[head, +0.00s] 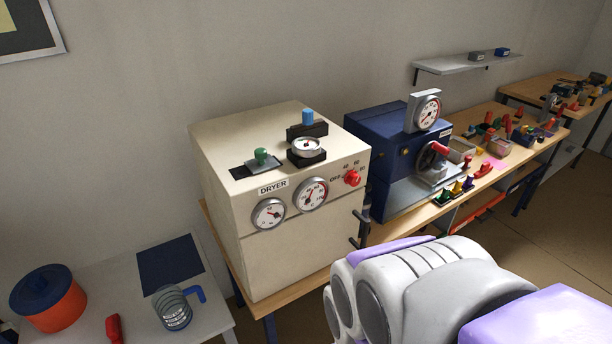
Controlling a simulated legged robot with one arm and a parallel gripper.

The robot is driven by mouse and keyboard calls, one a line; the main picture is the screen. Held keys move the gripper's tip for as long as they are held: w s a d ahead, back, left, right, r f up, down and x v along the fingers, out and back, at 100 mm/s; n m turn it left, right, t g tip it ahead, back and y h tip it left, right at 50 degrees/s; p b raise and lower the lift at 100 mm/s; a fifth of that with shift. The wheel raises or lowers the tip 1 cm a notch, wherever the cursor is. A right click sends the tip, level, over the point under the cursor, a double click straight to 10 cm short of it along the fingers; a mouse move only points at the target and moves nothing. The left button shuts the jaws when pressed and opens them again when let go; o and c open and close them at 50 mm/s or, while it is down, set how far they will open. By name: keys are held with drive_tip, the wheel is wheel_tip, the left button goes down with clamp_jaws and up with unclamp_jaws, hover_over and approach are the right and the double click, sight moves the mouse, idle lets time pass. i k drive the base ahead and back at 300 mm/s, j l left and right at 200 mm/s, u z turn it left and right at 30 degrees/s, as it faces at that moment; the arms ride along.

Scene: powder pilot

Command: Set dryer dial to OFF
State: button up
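The dryer (292,247) is a cream box on a wooden bench, with a "DRYER" label and two round gauges on its front. Its dial (352,178) is a red knob at the front's upper right. "OFF" is printed left of the knob, and numbers such as 40 and 60 stand above it. The way the knob points is too small to tell. My arm, white and lilac, fills the lower right, below and right of the dryer. My gripper is not visible in this view.
A blue machine (392,150) with a gauge stands right of the dryer. Several small tools lie on the bench further right. A green knob (261,156) and another gauge sit on the dryer's top.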

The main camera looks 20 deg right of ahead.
sight(354, 180)
drive_tip(key=k+j+z, duration=0.1)
drive_tip(key=z, duration=0.25)
drive_tip(key=k+j+z, duration=0.15)
drive_tip(key=z, duration=0.2)
